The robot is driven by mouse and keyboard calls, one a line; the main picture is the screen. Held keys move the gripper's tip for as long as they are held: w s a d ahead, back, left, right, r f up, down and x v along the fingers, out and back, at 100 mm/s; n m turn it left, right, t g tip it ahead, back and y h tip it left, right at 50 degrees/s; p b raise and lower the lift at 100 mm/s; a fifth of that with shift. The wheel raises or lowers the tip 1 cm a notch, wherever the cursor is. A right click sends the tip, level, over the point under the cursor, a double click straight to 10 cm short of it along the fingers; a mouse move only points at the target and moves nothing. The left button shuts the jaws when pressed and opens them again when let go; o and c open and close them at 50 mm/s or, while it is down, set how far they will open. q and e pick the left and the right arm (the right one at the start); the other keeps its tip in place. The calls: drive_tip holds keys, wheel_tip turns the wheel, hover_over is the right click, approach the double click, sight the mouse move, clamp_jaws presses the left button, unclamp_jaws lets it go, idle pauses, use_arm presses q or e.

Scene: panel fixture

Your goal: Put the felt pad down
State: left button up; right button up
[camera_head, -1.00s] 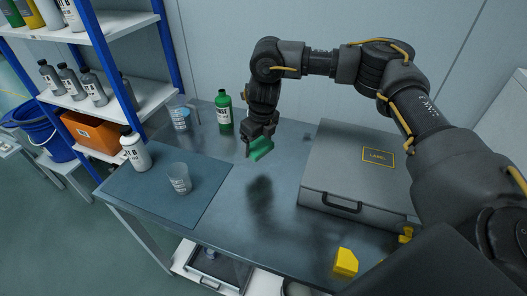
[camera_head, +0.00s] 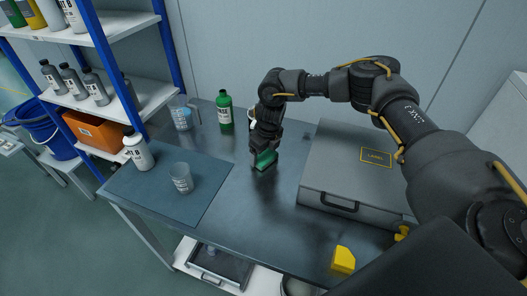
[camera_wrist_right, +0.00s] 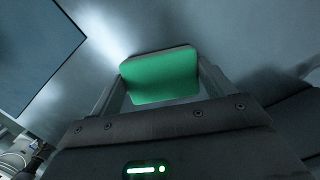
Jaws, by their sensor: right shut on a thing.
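The green felt pad (camera_head: 265,158) is between the fingers of my right gripper (camera_head: 264,162), low over the bare middle of the metal table (camera_head: 235,215). In the right wrist view the pad (camera_wrist_right: 161,75) shows as a green face with a greyish edge, with a finger of my right gripper (camera_wrist_right: 160,88) on each side. The gripper is shut on it. I cannot tell whether the pad touches the table. My left gripper is not in view.
A grey case (camera_head: 350,180) lies right of the gripper. A green bottle (camera_head: 225,113) and a beaker (camera_head: 184,117) stand behind left. A blue mat (camera_head: 155,198) at left bears a white bottle (camera_head: 138,151) and a clear cup (camera_head: 181,178). A yellow block (camera_head: 343,261) lies front right.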

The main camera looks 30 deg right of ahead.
sight(267, 157)
drive_tip(key=o, duration=1)
drive_tip(key=shift+f, duration=0.1)
drive_tip(key=shift+c, duration=0.2)
drive_tip(key=shift+r, duration=0.6)
wheel_tip(267, 157, up, 11)
drive_tip(key=s+b, duration=0.1)
drive_tip(key=b, duration=0.1)
drive_tip(key=shift+s+d, duration=0.25)
drive_tip(key=shift+s, duration=0.1)
